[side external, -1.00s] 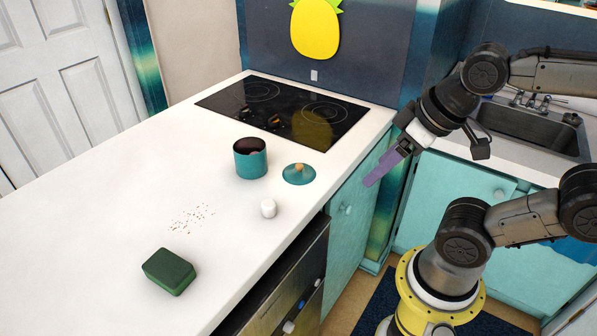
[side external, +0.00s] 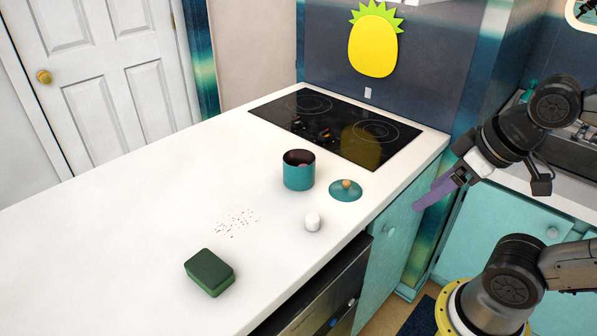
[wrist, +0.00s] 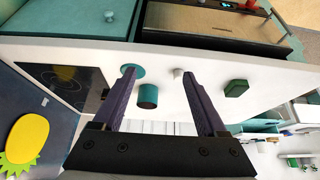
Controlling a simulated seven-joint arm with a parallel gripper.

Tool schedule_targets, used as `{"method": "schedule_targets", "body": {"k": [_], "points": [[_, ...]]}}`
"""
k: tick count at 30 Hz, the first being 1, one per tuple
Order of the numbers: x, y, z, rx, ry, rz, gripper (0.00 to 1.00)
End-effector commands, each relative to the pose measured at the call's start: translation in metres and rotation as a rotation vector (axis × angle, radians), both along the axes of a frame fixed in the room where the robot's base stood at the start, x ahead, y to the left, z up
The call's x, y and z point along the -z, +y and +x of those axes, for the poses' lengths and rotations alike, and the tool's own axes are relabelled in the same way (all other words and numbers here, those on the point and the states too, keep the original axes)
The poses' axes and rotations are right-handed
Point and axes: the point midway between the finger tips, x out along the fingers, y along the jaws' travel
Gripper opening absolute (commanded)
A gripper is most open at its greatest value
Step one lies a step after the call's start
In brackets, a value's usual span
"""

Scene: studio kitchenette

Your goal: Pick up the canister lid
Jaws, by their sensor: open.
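The canister lid (side external: 345,192) is a teal disc with a wooden knob, lying on the white counter (side external: 120,220) near its right edge. The open teal canister (side external: 298,172) stands upright just left of it, with something inside that I cannot make out. My gripper (side external: 416,208) is open and empty, with purple fingers, to the right of the lid beyond the counter edge. In the wrist view the gripper (wrist: 170,72) has its fingers wide apart, and the lid (wrist: 134,71) is partly hidden by the left finger. The canister (wrist: 148,95) shows between the fingers.
A small white object (side external: 312,222) stands in front of the lid. A green block (side external: 209,272) and scattered crumbs (side external: 236,222) lie farther left on the counter. A black cooktop (side external: 340,130) is behind the canister. The counter's left part is clear.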

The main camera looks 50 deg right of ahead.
Motion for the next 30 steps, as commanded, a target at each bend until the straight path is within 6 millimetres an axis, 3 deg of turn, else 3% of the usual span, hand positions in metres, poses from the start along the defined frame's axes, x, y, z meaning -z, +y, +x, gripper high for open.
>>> {"method": "schedule_targets", "body": {"k": [1, 3, 4, 12, 16, 19, 26, 30], "points": [[0.0, 0.0, 0.0, 0.0, 0.0, 0.0, 0.86], [0.0, 0.0, 0.0, 0.0, 0.0, 0.0, 0.99], [0.0, 0.0, 0.0, 0.0, 0.0, 0.0, 1.0], [0.0, 0.0, 0.0, -0.025, 0.0, -0.013, 1.0], [0.0, 0.0, -0.003, -0.159, 0.015, -0.084, 1.0], [-0.017, 0.0, 0.003, -0.344, 0.004, -0.183, 1.0], [-0.056, -0.006, 0.048, -0.821, 0.079, -0.41, 1.0], [-0.069, -0.015, 0.093, -1.114, 0.154, -0.504, 1.0]]}}
